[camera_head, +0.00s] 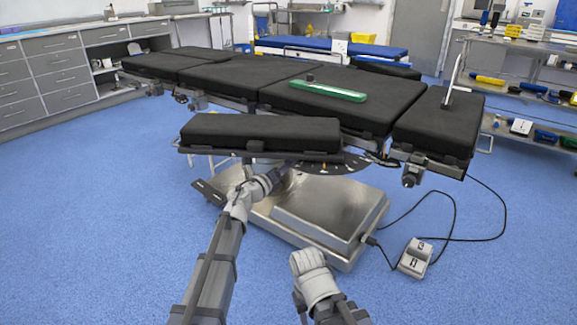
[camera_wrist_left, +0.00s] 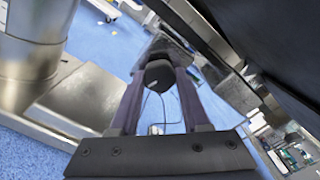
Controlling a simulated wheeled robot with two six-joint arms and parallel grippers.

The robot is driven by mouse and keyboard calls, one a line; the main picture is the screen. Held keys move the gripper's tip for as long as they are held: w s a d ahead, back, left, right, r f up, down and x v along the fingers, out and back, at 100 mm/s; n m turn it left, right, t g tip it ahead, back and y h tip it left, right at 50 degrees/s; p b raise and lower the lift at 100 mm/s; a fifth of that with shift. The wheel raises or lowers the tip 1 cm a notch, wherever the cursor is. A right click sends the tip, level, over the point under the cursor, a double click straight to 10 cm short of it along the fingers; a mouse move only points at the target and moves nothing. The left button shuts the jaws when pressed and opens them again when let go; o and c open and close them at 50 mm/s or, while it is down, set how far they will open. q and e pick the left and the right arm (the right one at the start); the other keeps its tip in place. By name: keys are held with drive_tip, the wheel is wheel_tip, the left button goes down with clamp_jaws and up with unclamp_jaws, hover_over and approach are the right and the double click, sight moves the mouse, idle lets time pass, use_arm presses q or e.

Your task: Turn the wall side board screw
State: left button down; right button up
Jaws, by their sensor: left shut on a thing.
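The side board (camera_head: 262,128) is a black padded section along the near side of the operating table (camera_head: 290,78). My left gripper (camera_head: 286,168) reaches under its near edge, and its fingertips are mostly hidden there. In the left wrist view, a dark rounded screw knob (camera_wrist_left: 158,74) sits between the two fingers of my left gripper (camera_wrist_left: 159,82). The fingers are closed on it. My right arm shows at the bottom centre of the head view, away from the side board. Its fingers cannot be made out.
The steel table base (camera_head: 325,215) stands just below and right of my left gripper. A foot pedal (camera_head: 415,258) with a cable lies on the blue floor at right. A green object (camera_head: 328,90) lies on the table pad. The floor at left is clear.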

idle(0.3)
use_arm(q)
drive_tip(key=shift+c, duration=1.8)
unclamp_jaws()
drive_tip(key=v, duration=0.8)
